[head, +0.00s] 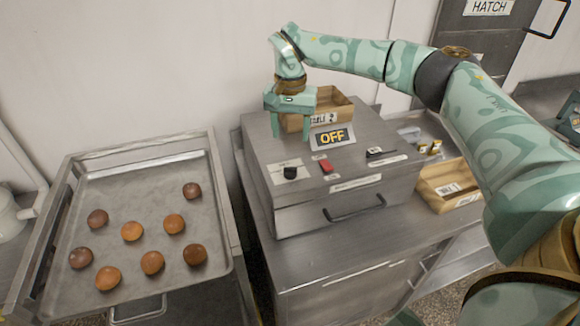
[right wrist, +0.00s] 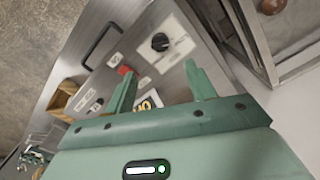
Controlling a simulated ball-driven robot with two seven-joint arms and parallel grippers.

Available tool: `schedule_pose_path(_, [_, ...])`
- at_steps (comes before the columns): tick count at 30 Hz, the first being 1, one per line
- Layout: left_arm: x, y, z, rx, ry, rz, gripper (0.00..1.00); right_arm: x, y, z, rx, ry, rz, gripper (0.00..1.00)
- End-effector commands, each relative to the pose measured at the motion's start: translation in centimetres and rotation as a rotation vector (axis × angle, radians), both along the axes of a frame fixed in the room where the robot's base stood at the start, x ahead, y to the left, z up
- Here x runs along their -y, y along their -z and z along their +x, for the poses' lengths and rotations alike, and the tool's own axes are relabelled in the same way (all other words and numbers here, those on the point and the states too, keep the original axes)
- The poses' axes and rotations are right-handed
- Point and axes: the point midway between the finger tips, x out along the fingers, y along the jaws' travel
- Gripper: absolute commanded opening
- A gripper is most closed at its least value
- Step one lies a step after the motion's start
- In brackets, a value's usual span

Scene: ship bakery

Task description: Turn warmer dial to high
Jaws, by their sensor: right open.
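The warmer (head: 350,204) is a steel box on the counter, with a drawer handle on its front. Its black dial (head: 290,173) sits on a pale plate at the left of the top and also shows in the right wrist view (right wrist: 160,42). A red switch (head: 326,167) is to the right of the dial. A sign (head: 333,138) behind the switch reads OFF. My right gripper (head: 291,136) is open and empty, pointing down above the warmer's top, behind the dial and apart from it. My left gripper is not in view.
A wooden box (head: 335,104) stands on the back of the warmer, close to my right gripper. A small slider (head: 381,154) is at the top's right. A tray (head: 150,190) with several buns stands at the left. Another wooden box (head: 449,186) is at the right.

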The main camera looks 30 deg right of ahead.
Motion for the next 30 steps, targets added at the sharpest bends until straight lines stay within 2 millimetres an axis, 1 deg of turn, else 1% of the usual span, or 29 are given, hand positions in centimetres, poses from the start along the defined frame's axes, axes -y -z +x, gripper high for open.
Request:
schedule_pose_path(1, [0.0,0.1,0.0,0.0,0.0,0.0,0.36,0.0,1.5,-0.1,-0.006,0.001,0.001,0.55])
schedule_pose_path(6, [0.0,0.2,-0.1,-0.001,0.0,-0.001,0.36,-0.1,5.9,-0.1,-0.005,0.0,0.002,0.55])
schedule_pose_path(9, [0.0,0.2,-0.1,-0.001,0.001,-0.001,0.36,-0.1,8.1,-0.1,-0.004,0.001,0.002,0.55])
schedule_pose_path(12, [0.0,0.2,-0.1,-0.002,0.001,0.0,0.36,-0.1,9.9,-0.1,-0.004,0.001,0.003,0.55])
schedule_pose_path(15, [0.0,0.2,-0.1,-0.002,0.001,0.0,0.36,-0.2,11.0,-0.1,-0.002,0.0,0.003,0.55])
schedule_pose_path(18, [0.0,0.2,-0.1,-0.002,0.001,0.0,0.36,-0.1,11.6,0.0,0.0,0.0,0.003,0.55])
schedule_pose_path(27, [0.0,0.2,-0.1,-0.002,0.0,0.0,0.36,-0.1,11.9,0.0,0.0,0.0,0.003,0.55])
schedule_pose_path(29, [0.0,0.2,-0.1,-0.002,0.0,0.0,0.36,-0.1,11.9,0.0,0.0,0.0,0.003,0.38])
schedule_pose_path(30, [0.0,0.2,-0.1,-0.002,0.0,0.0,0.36,-0.1,11.9,0.0,0.0,0.0,0.003,0.27])
